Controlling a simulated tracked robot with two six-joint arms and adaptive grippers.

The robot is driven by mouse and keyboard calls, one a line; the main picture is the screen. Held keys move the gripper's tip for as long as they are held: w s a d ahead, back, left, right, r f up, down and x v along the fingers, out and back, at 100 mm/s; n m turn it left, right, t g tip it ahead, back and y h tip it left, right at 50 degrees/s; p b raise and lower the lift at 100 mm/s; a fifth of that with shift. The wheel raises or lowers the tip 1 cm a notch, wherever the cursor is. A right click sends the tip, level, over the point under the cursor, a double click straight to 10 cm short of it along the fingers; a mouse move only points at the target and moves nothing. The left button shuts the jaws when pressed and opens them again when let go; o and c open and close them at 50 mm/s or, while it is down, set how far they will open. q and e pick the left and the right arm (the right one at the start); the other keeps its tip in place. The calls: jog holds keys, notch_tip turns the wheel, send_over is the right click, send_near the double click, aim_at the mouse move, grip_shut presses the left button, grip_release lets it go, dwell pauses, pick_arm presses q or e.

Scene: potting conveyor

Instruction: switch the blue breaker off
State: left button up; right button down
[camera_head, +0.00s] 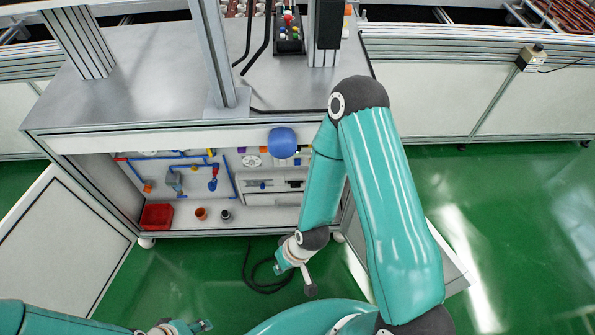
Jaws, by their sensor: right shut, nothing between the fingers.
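The open cabinet (140,166) under the bench holds small coloured parts on its back panel. Small blue-purple pieces show there, one on the grey unit (263,184); I cannot tell which is the blue breaker or how its lever stands. A large blue rounded object (283,142) hangs at the cabinet's top edge and covers part of the panel. My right gripper (280,267) is shut and empty, low in front of the cabinet, apart from the panel. My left gripper (204,325) shows only in part at the bottom edge; its jaws are unclear.
A red bin (157,217) and small pots (201,213) stand on the cabinet floor. White door panels (68,243) stand open at the sides. A black cable (262,285) lies on the green floor. A metal post (215,55) rises from the bench.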

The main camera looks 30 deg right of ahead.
aim_at(298, 162)
jog(key=w+d+f+n+t+h+b, duration=0.25)
jog(key=w+d+f+t+b, duration=0.2)
jog(key=w+f+b, duration=0.45)
jog(key=w+d+f+n+t+h+b, duration=0.2)
jog(key=w+d+f+n+t+b, duration=0.25)
jog(key=w+f+b, duration=0.45)
jog(key=w+d+n+t+h+b, duration=0.2)
jog(key=d+b, duration=0.4)
jog(key=b, duration=0.3)
jog(key=w+d+n+t+h+b, duration=0.2)
jog(key=d+h+b, duration=0.4)
jog(key=b, duration=0.3)
jog(key=shift+d+n+t+h, duration=0.2)
jog(key=shift+n+t+h, duration=0.55)
jog(key=shift+n, duration=0.25)
jog(key=shift+w+d+b, duration=0.1)
jog(key=shift+w+b, duration=0.05)
jog(key=shift+b, duration=0.15)
jog(key=b+x, duration=0.4)
jog(key=x, duration=0.9)
jog(key=shift+f+b, duration=0.1)
jog(key=shift+b, duration=0.2)
jog(key=shift+w+d, duration=0.1)
jog(key=shift+w, duration=0.3)
